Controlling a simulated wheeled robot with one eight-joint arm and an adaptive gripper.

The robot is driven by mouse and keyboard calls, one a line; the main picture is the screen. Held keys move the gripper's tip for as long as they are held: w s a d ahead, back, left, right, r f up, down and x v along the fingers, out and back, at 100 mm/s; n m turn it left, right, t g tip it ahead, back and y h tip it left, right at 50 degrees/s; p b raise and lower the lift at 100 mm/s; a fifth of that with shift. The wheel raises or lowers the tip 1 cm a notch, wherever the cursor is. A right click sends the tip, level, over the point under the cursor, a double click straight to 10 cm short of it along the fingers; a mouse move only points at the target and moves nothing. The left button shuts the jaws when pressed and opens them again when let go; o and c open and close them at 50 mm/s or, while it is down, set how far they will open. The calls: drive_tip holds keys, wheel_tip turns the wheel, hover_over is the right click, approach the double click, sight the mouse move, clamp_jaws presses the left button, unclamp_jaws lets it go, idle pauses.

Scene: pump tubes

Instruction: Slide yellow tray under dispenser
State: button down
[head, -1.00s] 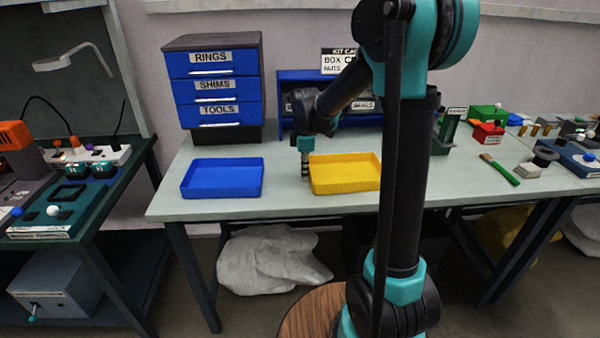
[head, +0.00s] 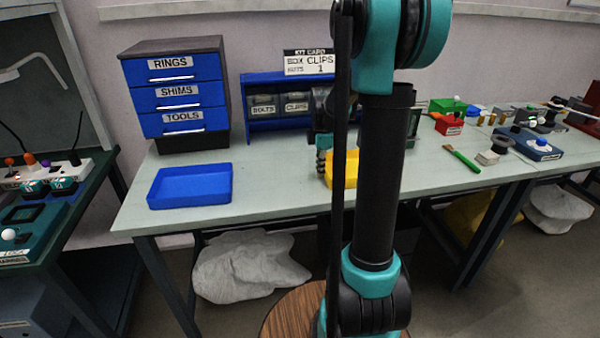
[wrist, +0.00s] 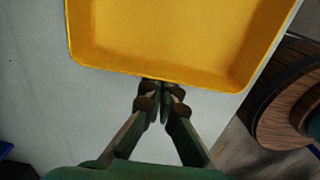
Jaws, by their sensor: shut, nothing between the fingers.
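The yellow tray (head: 343,175) lies on the table, its right part hidden behind my arm in the head view. In the wrist view the tray (wrist: 165,38) shows its open inside and nearest wall. My gripper (wrist: 162,88) is shut and empty, its fingertips at the outside of that wall, touching or nearly so. In the head view my gripper (head: 323,168) is at the tray's left end. A green stand (head: 412,128) shows partly behind my arm; I cannot tell whether it is the dispenser.
A blue tray (head: 190,187) lies on the left of the table (head: 270,190), with bare surface between it and my gripper. Behind are a blue drawer cabinet (head: 178,95) and a blue rack with labelled bins (head: 262,78). A green brush (head: 462,158) lies at right.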

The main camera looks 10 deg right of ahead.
drive_tip(key=d, duration=2.4)
drive_tip(key=shift+s+d, duration=0.1)
drive_tip(key=shift+d, duration=0.2)
